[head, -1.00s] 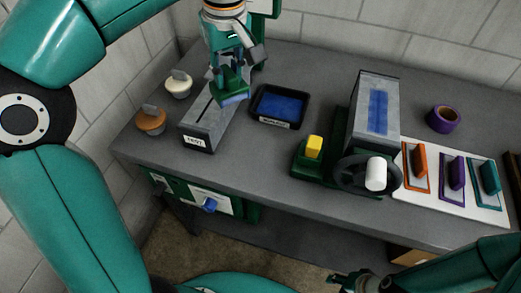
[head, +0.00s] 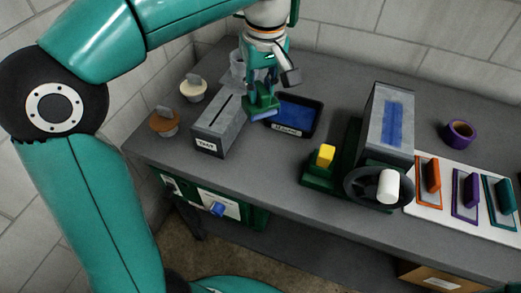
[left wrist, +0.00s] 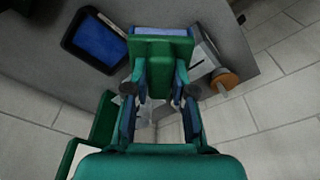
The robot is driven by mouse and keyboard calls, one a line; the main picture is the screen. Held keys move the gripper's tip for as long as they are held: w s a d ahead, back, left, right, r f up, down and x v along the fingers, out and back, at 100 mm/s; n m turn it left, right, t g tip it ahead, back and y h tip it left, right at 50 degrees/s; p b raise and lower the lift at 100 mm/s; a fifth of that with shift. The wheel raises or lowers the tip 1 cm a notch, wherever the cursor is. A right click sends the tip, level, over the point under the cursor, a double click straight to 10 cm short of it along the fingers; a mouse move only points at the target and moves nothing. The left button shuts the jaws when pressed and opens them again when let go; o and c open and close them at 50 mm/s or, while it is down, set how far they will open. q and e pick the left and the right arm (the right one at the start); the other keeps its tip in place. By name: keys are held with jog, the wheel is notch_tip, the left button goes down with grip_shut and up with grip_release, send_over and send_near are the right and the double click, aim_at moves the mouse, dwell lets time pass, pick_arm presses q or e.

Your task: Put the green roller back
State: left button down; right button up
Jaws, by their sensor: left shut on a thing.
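My left gripper (head: 262,96) is shut on a green block with a blue lower part (head: 263,113), which I take for the green roller. In the left wrist view the block (left wrist: 160,52) sits between the fingers, with a pale blue strip at its far end. In the head view it shows over the left end of the black tray with a blue inside (head: 310,131), beside the grey slotted box (head: 207,146). I cannot tell whether it touches the tray. My right gripper is not in view.
A brown-topped stamp (head: 163,124) and a white one (head: 193,91) stand left of the box. Right are a green base with a yellow block (head: 326,156), a grey machine with a wheel (head: 389,110), a purple ring (head: 460,134) and a white board (head: 424,226).

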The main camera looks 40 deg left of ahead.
aim_at(264, 106)
pick_arm(q)
notch_tip(264, 106, down, 18)
jog(key=shift+r+b, duration=0.15)
jog(key=shift+b, duration=0.35)
jog(key=c, duration=1)
grip_release()
jog(key=r, duration=0.4)
jog(key=d+r, duration=0.1)
jog(key=r, duration=0.7)
jog(key=shift+s+d, duration=0.15)
jog(key=shift+s, duration=0.25)
